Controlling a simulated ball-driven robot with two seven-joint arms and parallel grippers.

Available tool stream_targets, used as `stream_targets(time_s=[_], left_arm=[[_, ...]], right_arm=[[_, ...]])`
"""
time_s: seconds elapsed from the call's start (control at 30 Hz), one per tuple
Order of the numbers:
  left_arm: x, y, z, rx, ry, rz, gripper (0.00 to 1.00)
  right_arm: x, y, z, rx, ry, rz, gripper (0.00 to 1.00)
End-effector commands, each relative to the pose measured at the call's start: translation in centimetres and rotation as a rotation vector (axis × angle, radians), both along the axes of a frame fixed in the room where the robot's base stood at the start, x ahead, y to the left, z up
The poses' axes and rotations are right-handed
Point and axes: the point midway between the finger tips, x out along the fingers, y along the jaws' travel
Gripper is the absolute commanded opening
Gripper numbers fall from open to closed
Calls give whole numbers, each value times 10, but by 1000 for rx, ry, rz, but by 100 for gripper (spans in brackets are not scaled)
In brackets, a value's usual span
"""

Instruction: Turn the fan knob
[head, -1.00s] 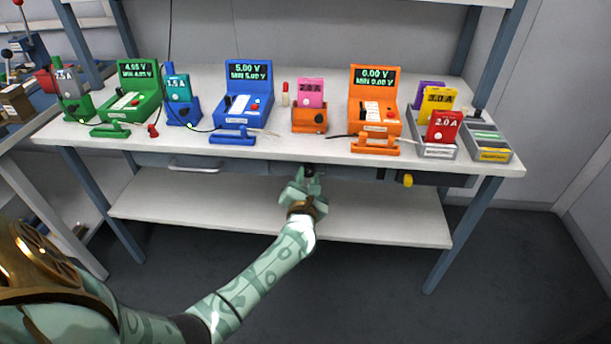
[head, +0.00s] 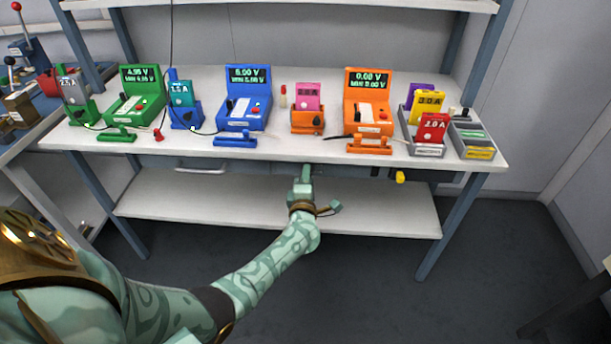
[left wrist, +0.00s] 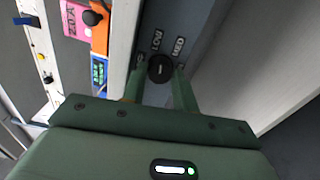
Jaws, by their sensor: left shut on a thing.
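The fan knob (left wrist: 160,68) is a round black dial with a light mark. It sits on a dark panel with LOW and MED printed beside it, in the left wrist view. My left gripper (left wrist: 161,88) has its two green fingers on either side of the knob, shut on it. In the head view my left gripper (head: 306,178) reaches up to the panel under the front edge of the table and hides the knob there. My right gripper is not in view.
The white table (head: 240,152) carries a green (head: 136,95), a blue (head: 247,98) and an orange (head: 369,100) meter, with holders of coloured cells. A yellow knob (head: 399,176) sticks out under the edge at right. A lower shelf (head: 200,205) lies beneath.

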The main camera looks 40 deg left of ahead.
Motion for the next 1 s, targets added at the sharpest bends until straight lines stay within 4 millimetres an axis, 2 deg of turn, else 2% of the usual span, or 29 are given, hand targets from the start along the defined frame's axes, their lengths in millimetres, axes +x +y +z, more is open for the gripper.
stream_targets(time_s=[0.6, 1.0], left_arm=[[-1, -1, -2, 462, 289, -3, 6], [-1, -2, -3, 617, 384, -4, 6]], right_arm=[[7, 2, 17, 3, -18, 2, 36], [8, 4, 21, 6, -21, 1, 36]])
